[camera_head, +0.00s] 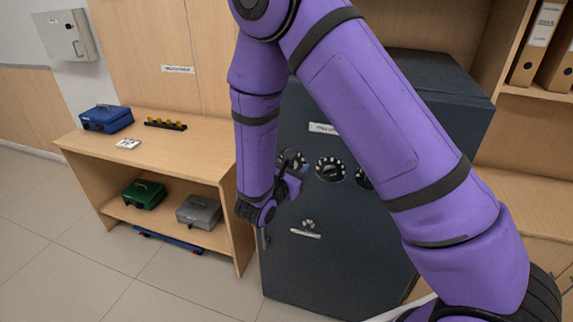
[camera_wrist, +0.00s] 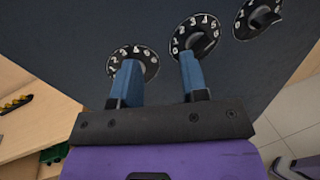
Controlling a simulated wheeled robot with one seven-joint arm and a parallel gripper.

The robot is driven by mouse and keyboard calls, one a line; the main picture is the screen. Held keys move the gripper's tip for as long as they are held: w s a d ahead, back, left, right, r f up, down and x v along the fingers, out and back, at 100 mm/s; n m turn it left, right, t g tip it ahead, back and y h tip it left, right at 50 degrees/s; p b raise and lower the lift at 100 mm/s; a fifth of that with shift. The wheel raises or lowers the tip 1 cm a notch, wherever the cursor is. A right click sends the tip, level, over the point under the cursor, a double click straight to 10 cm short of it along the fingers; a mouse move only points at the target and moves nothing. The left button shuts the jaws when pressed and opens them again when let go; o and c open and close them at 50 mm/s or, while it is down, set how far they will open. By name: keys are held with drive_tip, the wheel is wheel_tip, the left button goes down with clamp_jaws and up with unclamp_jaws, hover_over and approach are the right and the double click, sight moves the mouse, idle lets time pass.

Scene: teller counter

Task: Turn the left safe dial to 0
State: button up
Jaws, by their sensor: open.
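The dark safe (camera_head: 325,245) stands behind my arm, with a row of three round dials on its front. The left dial (camera_head: 292,159) is partly hidden by my gripper in the head view. In the wrist view the left dial (camera_wrist: 148,62) shows white numerals around a black face; my left finger covers its middle and lower part, so its setting is hidden. My gripper (camera_wrist: 159,58) is open and empty, its blue fingers spread. Its right finger lies over the lower part of the middle dial (camera_wrist: 205,42). I cannot tell whether either finger touches.
The right dial (camera_wrist: 258,14) is at the wrist view's top edge. A wooden shelf unit (camera_head: 190,150) with blue, green and grey cash boxes stands left of the safe. Tiled floor (camera_head: 60,260) is open at the front left.

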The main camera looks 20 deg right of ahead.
drive_tip(key=w+a+f+n+t+y, duration=0.2)
drive_tip(key=a+f+n+t+y, duration=0.15)
drive_tip(key=a+f, duration=0.2)
drive_tip(key=shift+n+h, duration=0.35)
drive_tip(key=shift+n, duration=0.1)
drive_tip(key=x, duration=0.7)
drive_tip(key=d+x, duration=0.1)
drive_tip(key=x, duration=0.2)
drive_tip(key=shift+s+d+f, duration=0.1)
drive_tip(key=shift+f, duration=0.25)
clamp_jaws()
